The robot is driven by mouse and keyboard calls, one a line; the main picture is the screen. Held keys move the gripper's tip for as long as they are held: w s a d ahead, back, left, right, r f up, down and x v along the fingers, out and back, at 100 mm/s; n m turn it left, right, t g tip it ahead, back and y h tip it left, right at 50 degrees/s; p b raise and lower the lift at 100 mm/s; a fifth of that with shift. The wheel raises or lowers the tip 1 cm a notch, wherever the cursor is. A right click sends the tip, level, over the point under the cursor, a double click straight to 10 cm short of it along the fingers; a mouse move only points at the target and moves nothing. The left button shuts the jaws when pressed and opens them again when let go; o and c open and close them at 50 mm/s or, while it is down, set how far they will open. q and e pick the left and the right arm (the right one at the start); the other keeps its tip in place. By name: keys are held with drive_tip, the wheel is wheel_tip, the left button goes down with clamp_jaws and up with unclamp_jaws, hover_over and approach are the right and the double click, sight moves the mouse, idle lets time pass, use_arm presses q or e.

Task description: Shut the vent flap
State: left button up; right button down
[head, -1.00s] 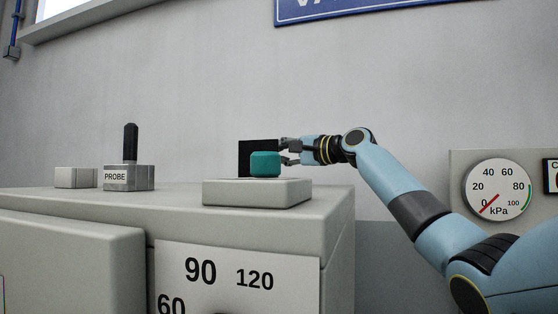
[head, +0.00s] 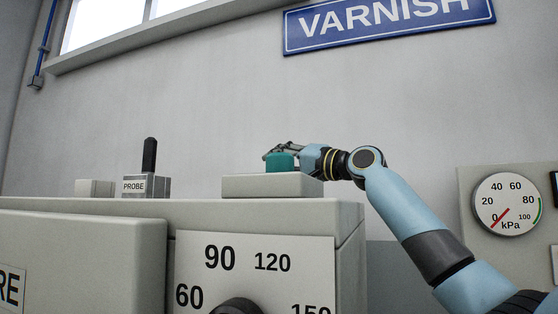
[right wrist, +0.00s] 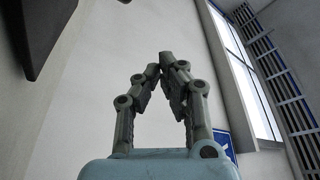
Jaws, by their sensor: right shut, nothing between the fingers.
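In the head view, a pale grey raised box (head: 270,187) sits on top of the cabinet. A teal block (head: 280,162) shows just above it. My right gripper (head: 268,155) reaches in from the right, with its fingers level with the upper part of the teal block; I cannot tell whether they touch it. The right wrist view shows its fingertips (right wrist: 165,62) drawn together with nothing between them. No upright dark panel shows above the box now; the box's top face is hidden at this low angle. My left gripper is out of view.
A block marked PROBE (head: 147,186) with a black upright handle and a small pale block (head: 95,188) stand left on the cabinet (head: 352,235). A kPa gauge (head: 507,204) is at the right. The wall above is clear below the VARNISH sign (head: 390,22).

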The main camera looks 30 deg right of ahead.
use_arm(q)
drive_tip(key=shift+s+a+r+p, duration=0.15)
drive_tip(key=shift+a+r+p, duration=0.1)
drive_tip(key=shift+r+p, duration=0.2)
use_arm(e)
drive_tip(key=shift+s+a+f, duration=0.45)
drive_tip(key=shift+s+a, duration=0.25)
drive_tip(key=shift+a, duration=0.1)
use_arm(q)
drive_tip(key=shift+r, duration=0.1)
use_arm(e)
drive_tip(key=shift+r, duration=0.2)
use_arm(q)
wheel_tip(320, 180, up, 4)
drive_tip(key=p, duration=0.4)
use_arm(e)
drive_tip(key=s+d+b, duration=0.2)
drive_tip(key=s, duration=0.1)
drive_tip(key=s+d+b, duration=0.1)
drive_tip(key=s+d, duration=0.2)
drive_tip(key=shift+s+d+r+b, duration=0.1)
drive_tip(key=shift+d+b, duration=0.2)
drive_tip(key=shift+b, duration=0.1)
drive_tip(key=shift+s+d, duration=0.3)
drive_tip(key=shift+s, duration=0.1)
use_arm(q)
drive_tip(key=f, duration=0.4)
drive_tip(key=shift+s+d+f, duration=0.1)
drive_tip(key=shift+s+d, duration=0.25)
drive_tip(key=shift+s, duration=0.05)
